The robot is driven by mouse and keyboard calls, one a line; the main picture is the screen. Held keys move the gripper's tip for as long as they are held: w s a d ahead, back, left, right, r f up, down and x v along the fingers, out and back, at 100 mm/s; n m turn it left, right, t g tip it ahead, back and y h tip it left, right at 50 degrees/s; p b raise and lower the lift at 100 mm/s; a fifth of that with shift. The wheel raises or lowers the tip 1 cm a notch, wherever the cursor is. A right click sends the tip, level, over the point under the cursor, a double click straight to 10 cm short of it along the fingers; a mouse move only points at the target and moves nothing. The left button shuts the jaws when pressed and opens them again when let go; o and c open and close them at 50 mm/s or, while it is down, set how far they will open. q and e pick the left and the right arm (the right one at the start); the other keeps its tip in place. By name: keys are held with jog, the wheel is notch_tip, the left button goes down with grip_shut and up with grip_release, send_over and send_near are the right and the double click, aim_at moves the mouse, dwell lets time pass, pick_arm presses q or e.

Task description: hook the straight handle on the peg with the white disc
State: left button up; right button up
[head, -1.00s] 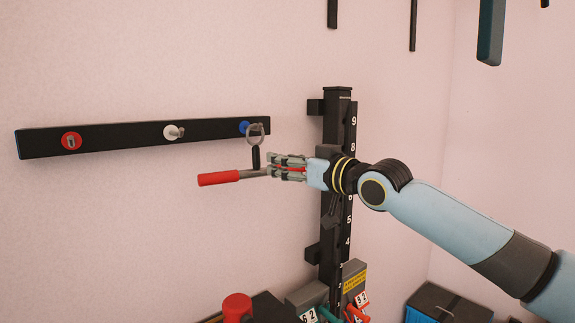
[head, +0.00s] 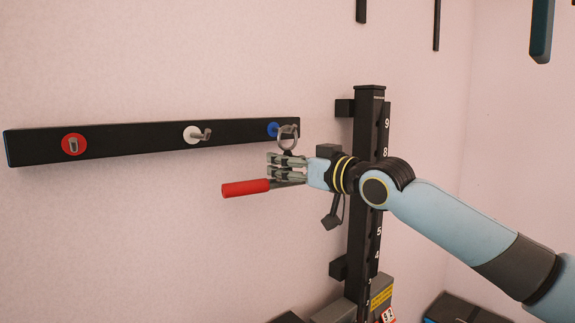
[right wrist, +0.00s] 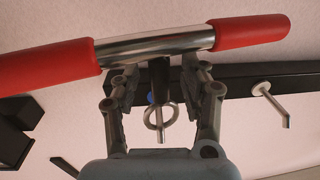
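The straight handle has a red grip (head: 245,187), a metal bar (right wrist: 155,46) and a dark stem ending in a metal ring (head: 288,138). The ring is at the peg with the blue disc (head: 273,129), and the handle appears to hang there. The peg with the white disc (head: 193,134) is bare, left of it; it also shows in the right wrist view (right wrist: 262,88). My right gripper (head: 275,167) is at the handle below the ring. In the right wrist view its fingers stand apart on either side of the stem. My left gripper is not in view.
The black rail (head: 130,140) on the pink wall also carries a peg with a red disc (head: 74,144). A black numbered column (head: 370,130) stands behind my right wrist. Dark bars (head: 543,28) hang at the top right. A dark box (head: 455,309) is at the lower right.

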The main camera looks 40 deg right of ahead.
jog(key=shift+c, duration=2)
jog(key=shift+w, duration=0.1)
jog(key=shift+c, duration=2.4)
grip_shut()
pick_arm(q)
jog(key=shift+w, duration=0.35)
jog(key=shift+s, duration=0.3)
pick_arm(e)
jog(key=shift+r, duration=0.1)
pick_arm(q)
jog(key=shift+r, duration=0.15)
pick_arm(e)
jog(key=shift+r, duration=0.1)
